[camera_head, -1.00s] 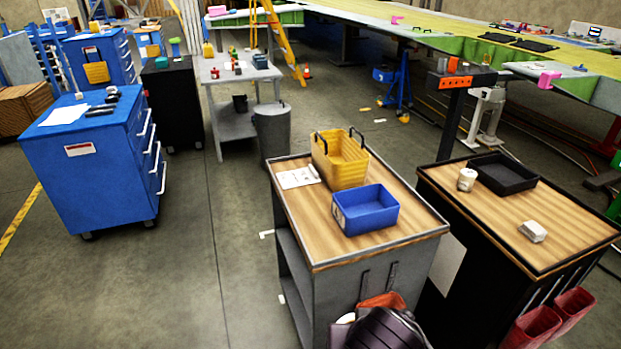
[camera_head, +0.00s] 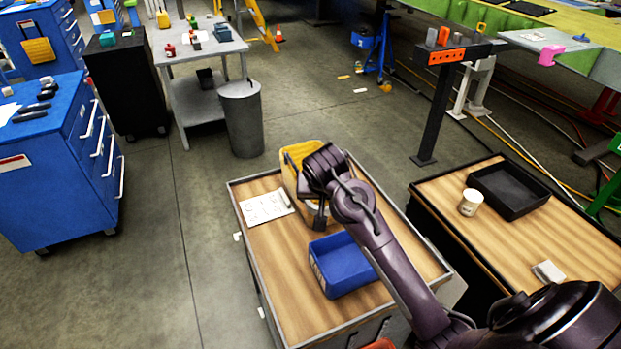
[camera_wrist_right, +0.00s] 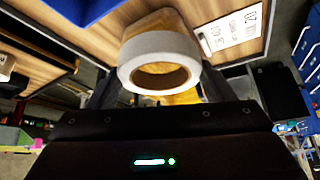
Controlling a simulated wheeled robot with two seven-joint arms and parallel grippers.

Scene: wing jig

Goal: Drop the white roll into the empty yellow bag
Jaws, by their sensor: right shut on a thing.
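The white roll (camera_wrist_right: 135,52) is held between the fingers of my right gripper (camera_wrist_right: 158,85), seen close up in the wrist view with its round opening facing the camera. In the head view my right gripper (camera_head: 318,208) is over the yellow bag (camera_head: 289,168) on the wooden-topped cart. The arm hides much of the bag and its inside. Yellow also shows just beyond the roll in the wrist view. I cannot tell whether the roll is above the bag's rim or inside it. My left gripper is not in view.
A blue bin (camera_head: 343,266) stands in front of the bag on the same cart. A white sheet (camera_head: 266,208) lies to its left. The cart at right holds a black tray (camera_head: 509,190), a white cup-like container (camera_head: 470,202) and a small white block (camera_head: 548,271).

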